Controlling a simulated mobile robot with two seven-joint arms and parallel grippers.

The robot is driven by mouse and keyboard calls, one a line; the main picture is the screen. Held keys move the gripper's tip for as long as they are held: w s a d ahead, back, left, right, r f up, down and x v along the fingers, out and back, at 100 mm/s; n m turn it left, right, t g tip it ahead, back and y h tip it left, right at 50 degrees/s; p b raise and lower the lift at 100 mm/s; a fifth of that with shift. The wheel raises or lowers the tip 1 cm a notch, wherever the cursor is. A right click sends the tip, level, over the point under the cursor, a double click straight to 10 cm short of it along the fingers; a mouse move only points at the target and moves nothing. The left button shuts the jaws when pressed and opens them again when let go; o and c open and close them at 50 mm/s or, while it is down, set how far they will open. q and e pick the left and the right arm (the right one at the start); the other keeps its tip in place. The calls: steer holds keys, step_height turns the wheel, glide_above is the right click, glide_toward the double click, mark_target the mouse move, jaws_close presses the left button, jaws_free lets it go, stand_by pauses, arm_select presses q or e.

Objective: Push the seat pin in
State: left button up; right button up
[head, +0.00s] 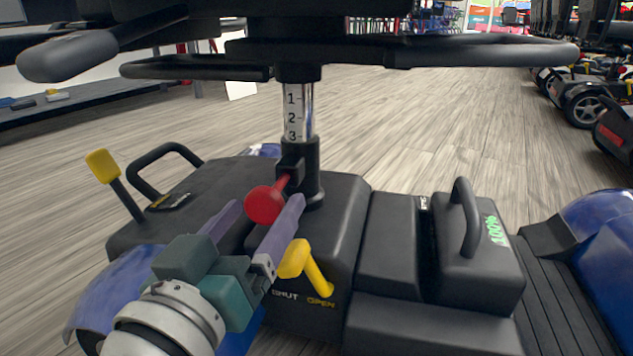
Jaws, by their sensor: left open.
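The seat pin (265,204) has a round red head on a short red shaft. It points into the black collar (312,170) at the base of the seat post. The chrome seat post (299,112) carries the marks 1, 2 and 3 above the collar. My left gripper (262,216) is open, with its two purple-grey fingers on either side of the red head in the picture. I cannot tell whether they touch it. How deep the pin sits in the collar is hidden. My right gripper is not in view.
A yellow lever (306,264) with SHUT and OPEN marks is just right of my gripper. A yellow-topped lever (104,167) stands left. A battery box (476,250) reading 100% is right. The seat (330,22) and armrests hang above. Other scooters (585,100) line the right.

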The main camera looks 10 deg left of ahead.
arm_select(q)
steer(key=shift+w, duration=1.1)
steer(key=shift+s, duration=0.25)
steer(key=shift+c, duration=0.4)
steer(key=shift+w, duration=0.2)
steer(key=c, duration=0.4)
jaws_close()
